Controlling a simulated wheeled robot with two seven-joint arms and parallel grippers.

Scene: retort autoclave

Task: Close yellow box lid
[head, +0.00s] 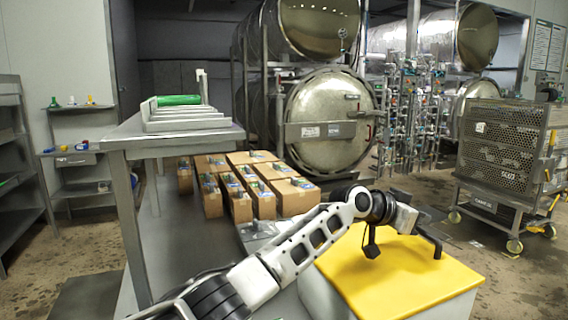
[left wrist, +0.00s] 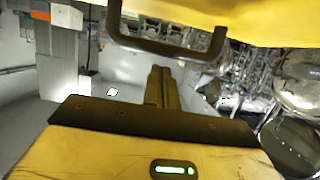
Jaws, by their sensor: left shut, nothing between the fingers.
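The yellow lid (head: 405,280) lies over a pale box (head: 325,296) at the lower right of the head view, and its top looks nearly flat. I cannot tell whether it is fully seated. A dark handle (head: 434,243) stands on the lid. My left gripper (head: 408,220) is over the lid's far side, close to this handle. In the left wrist view the lid (left wrist: 270,20) is at the top, with its U-shaped handle (left wrist: 165,46). The shut, empty fingers (left wrist: 160,84) point towards the handle; contact is unclear. My right gripper is out of view.
Several cardboard cartons (head: 255,180) stand left of the box. A grey table (head: 130,135) with a white rack and green roll is further left. Retorts (head: 330,120) stand behind. A mesh cart (head: 505,150) is at the right, with open floor before it.

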